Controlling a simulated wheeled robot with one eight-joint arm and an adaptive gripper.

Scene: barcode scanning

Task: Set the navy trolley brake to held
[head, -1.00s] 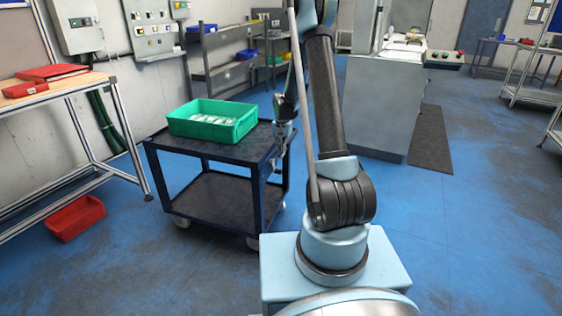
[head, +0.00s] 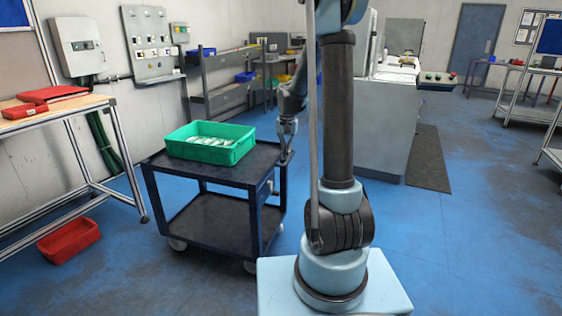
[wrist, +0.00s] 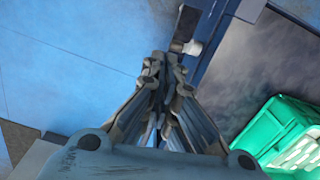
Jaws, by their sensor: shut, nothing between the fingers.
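The navy trolley (head: 258,167) stands left of my arm, with a dark top and a lower shelf. A small dark fitting (head: 268,187) shows at its right end, too small to tell its setting. In the wrist view, a dark tab (wrist: 186,24) with a pale block (wrist: 192,47) sits at the trolley's edge (wrist: 208,62), just beyond my fingertips. I cannot tell whether this is the brake or how it is set. My gripper (head: 285,154) is shut and empty, pointing down at the trolley's right edge; its closed fingers also show in the wrist view (wrist: 166,66).
A green bin (head: 240,148) with pale items stands on the trolley top. A workbench (head: 68,108) and a red floor bin (head: 70,243) are at left. A grey machine (head: 382,130) stands behind my arm. Blue floor (head: 470,240) is clear at right.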

